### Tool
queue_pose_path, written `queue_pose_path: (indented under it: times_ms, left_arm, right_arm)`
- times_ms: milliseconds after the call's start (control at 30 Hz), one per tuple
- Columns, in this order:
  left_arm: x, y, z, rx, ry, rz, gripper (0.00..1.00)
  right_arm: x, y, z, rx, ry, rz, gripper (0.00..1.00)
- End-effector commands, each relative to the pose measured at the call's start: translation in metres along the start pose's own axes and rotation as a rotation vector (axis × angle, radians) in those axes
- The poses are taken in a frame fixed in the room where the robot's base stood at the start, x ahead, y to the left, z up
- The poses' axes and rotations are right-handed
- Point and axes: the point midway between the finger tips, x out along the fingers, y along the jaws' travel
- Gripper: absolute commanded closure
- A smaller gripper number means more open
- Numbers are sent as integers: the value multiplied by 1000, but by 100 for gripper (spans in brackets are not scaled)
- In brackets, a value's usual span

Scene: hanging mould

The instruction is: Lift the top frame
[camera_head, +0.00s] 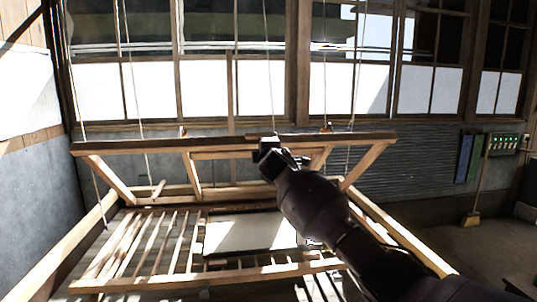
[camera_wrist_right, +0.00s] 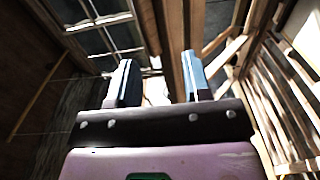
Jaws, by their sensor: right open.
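The top frame (camera_head: 180,145) is a wooden frame hanging on thin cords, with a long front bar and slanted struts below it. My right gripper (camera_head: 270,152) is at the middle of the front bar, reached from the lower right. In the right wrist view the two fingers of the right gripper (camera_wrist_right: 158,82) are spread apart. A wooden beam (camera_wrist_right: 172,35) runs just beyond and between them, close to the right finger; I cannot tell whether they touch. My arm hides part of the frame's right half. My left gripper is not in view.
Below hangs or rests a slatted wooden lower frame (camera_head: 205,279) with a pale sheet (camera_head: 250,236) on it. Windows and a grey wall stand behind.

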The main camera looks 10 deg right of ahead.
Motion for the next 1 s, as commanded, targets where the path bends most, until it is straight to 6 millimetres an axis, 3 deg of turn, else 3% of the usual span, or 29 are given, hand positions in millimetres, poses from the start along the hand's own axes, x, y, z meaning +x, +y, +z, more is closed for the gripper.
queue_pose_path:
  times_ms: [500,933,1000]
  left_arm:
    - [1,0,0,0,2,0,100]
    - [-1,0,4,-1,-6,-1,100]
    - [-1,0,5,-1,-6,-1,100]
  right_arm:
    - [-48,0,0,-1,1,1,55]
    - [-54,0,0,-1,0,1,55]
    - [-53,-2,0,-1,-1,-2,66]
